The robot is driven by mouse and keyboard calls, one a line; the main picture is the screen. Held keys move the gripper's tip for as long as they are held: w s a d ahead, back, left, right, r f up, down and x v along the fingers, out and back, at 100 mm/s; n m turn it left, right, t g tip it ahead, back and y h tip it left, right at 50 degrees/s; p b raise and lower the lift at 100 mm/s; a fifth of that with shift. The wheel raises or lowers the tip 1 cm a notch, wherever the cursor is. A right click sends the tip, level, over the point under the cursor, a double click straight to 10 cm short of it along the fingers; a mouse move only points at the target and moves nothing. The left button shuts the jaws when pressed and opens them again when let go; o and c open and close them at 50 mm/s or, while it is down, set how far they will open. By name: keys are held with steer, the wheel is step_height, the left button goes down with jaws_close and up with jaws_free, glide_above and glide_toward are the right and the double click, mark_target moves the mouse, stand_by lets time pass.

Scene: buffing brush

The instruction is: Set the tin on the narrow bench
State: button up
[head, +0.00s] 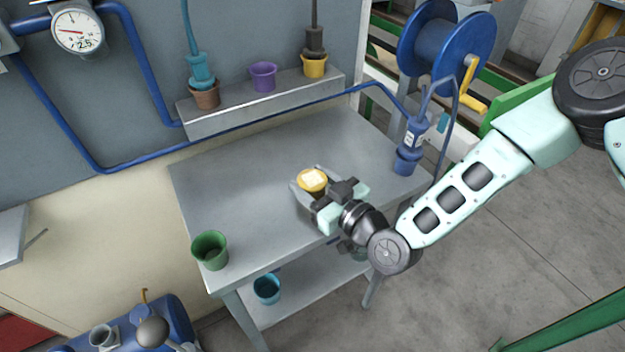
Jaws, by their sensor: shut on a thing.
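A small round tin (313,177) with a yellow rim and a pale cream top is between the fingers of my gripper (309,185). My gripper is shut on it and hides part of its side. The tin is over the right-hand middle of the grey metal bench (235,190). I cannot tell whether its base touches the bench top or is a little above it.
A green cup (210,250) stands at the bench's front left corner and a blue holder (405,160) at its right end. A raised ledge (265,108) behind carries brown, purple (263,76) and yellow pots. A teal cup (267,288) is on the lower shelf. The bench's left middle is clear.

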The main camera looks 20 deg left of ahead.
steer(key=shift+f, duration=0.2)
steer(key=o, duration=1)
steer(key=shift+r, duration=0.1)
